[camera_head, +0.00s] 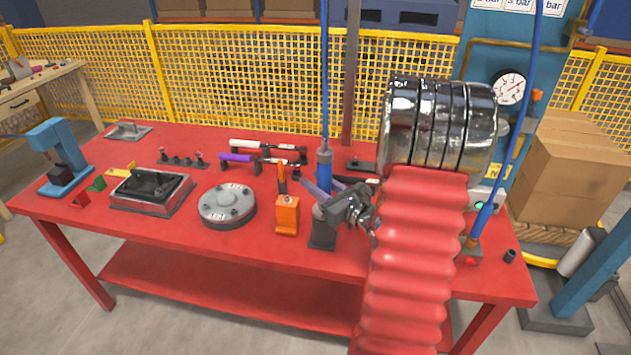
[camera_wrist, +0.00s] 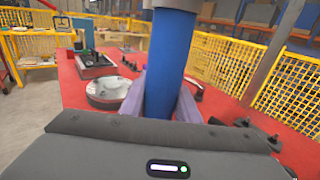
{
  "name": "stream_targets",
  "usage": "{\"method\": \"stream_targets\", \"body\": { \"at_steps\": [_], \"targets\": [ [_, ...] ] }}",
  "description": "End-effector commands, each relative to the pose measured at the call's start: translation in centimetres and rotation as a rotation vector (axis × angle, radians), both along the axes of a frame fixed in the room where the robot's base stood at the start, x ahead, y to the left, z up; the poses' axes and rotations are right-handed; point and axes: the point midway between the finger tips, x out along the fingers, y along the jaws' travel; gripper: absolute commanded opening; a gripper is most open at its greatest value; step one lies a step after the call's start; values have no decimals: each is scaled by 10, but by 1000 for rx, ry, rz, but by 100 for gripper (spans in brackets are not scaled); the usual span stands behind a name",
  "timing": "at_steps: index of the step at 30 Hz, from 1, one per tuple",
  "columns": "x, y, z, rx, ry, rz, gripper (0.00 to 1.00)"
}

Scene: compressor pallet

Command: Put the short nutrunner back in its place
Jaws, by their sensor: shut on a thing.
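My gripper (camera_head: 325,195) has its purple fingers shut around the upright blue body of a nutrunner (camera_head: 324,168), which hangs from a blue hose. In the wrist view the nutrunner (camera_wrist: 166,65) fills the gap between the fingers (camera_wrist: 162,102). A dark grey block-like stand (camera_head: 322,236) is directly below it in the head view. My gripper and wrist partly cover the nutrunner's lower end, so I cannot tell whether it sits in the stand or is just above it. A second blue tool (camera_head: 482,220) on a blue hose stands at the table's right end.
An orange holder (camera_head: 287,215) stands just left of the stand. A round grey flange (camera_head: 227,204) and a dark tray (camera_head: 151,190) lie farther left. Torque wrenches (camera_head: 262,157) lie behind. My red arm covers the table's right part. The red table's (camera_head: 190,245) front strip is clear.

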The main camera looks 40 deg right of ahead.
Motion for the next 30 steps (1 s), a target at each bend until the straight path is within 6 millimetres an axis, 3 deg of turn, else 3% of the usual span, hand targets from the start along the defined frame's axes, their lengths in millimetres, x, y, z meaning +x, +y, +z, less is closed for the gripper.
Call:
{"method": "stream_targets", "body": {
  "at_steps": [13, 14, 22, 30],
  "targets": [
    [0, 0, -4, -2, -4, 0, 0],
    [0, 0, -4, -2, -4, 0, 31],
    [0, 0, -5, -1, -2, 0, 50],
    [-1, 0, -6, 1, 3, 0, 51]
  ]
}}
